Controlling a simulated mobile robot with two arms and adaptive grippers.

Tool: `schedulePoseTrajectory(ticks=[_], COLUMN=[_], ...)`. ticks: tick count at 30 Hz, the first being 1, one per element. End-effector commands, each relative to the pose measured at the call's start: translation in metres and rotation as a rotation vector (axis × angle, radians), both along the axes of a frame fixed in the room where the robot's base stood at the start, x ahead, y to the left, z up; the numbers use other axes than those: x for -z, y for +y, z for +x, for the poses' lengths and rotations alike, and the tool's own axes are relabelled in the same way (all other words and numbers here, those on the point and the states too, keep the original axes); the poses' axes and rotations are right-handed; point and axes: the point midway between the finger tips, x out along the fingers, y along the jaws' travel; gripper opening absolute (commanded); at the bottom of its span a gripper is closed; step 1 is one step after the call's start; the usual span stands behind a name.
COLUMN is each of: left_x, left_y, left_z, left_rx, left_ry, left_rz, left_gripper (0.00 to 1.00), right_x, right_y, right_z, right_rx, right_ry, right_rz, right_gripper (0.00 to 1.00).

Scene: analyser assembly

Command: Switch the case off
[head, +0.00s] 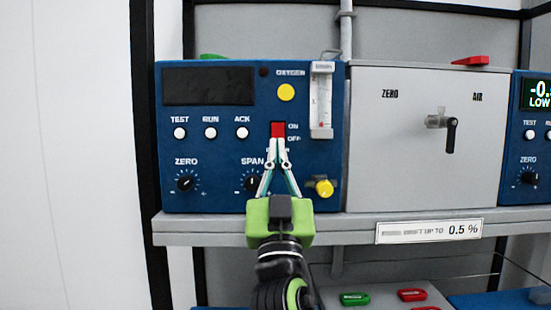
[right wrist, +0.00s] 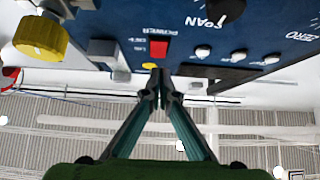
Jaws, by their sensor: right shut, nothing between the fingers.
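The blue analyser case (head: 215,150) stands on the shelf, with a dark, blank display (head: 208,86). Its red power switch (head: 278,129) sits beside the ON and OFF labels; it also shows in the right wrist view (right wrist: 158,48). My right gripper (head: 279,143) is shut and empty, its fingertips just below the red switch in the head view. In the right wrist view the closed fingertips (right wrist: 159,72) are close to the panel near the switch; I cannot tell whether they touch it. My left gripper is not in view.
The SPAN knob (head: 254,183) and a yellow knob (head: 324,188) flank the fingers. A flow meter (head: 322,100) is to the right. A grey ZERO/AIR box (head: 420,160) and a second blue case (head: 535,140) share the shelf (head: 350,226). A black post (head: 145,150) stands left.

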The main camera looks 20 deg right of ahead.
Motion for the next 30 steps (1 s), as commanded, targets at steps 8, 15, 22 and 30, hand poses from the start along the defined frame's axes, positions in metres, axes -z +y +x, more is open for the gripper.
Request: schedulePoseTrajectory(ticks=[8, 15, 22, 30], left_x=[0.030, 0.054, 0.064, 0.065], left_y=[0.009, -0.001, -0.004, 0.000], left_z=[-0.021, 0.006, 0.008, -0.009], left_rx=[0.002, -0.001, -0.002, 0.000], left_ry=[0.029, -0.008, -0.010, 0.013], left_rz=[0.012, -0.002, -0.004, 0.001], left_gripper=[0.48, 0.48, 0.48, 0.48], right_x=[0.034, 0.066, 0.079, 0.079], right_y=[0.006, 0.012, 0.016, 0.017], right_z=[-0.021, -0.044, -0.058, -0.059], right_rx=[-0.001, -0.001, -0.001, 0.001], right_ry=[0.001, 0.002, 0.000, 0.001], right_rz=[0.002, 0.002, 0.001, 0.000], right_gripper=[0.00, 0.00, 0.00, 0.00])
